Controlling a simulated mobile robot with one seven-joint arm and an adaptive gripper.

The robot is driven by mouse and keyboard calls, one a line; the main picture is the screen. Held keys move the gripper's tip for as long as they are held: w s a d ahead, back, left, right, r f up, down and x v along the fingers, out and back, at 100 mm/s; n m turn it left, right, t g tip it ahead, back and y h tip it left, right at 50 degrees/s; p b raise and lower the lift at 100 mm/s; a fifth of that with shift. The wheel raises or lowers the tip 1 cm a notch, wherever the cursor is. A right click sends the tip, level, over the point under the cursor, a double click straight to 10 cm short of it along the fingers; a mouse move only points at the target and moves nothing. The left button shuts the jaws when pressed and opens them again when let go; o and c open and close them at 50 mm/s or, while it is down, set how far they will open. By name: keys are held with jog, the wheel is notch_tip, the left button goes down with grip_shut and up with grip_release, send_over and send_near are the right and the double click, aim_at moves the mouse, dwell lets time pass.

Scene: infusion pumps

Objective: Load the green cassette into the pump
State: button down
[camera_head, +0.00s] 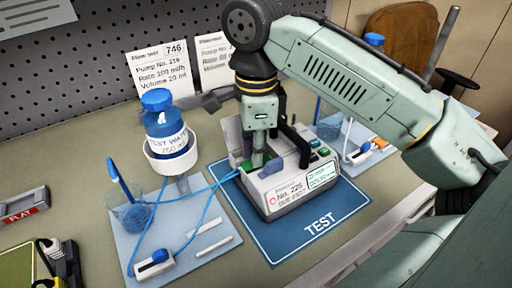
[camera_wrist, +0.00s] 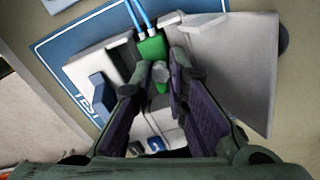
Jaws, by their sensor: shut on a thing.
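The green cassette (camera_wrist: 152,47) shows in the wrist view with two blue tubes at its far end. My gripper (camera_wrist: 159,76) is shut on it, with the fingertips close together around its near part. The cassette is at the dark recess of the white pump (camera_wrist: 98,68); I cannot tell how deep it sits. A pale open panel (camera_wrist: 232,62), apparently the pump's door, stands right of it. In the head view my gripper (camera_head: 258,158) points down over the pump (camera_head: 285,192), labelled No. 225, and mostly hides the cassette.
The pump stands on a blue TEST mat (camera_head: 318,222). Blue tubes run left to a tray (camera_head: 208,262) with a blue-capped bottle (camera_head: 165,128), a beaker (camera_head: 131,212) and a clamp (camera_head: 153,262). Another tubing set (camera_head: 365,152) lies behind, right. A FLAT box (camera_head: 22,206) is far left.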

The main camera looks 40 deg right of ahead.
jog(key=c, duration=1.5)
grip_release()
jog(key=shift+o, duration=1.4)
jog(key=shift+o, duration=0.5)
jog(key=shift+r+p, duration=2.35)
jog(key=shift+r, duration=1.1)
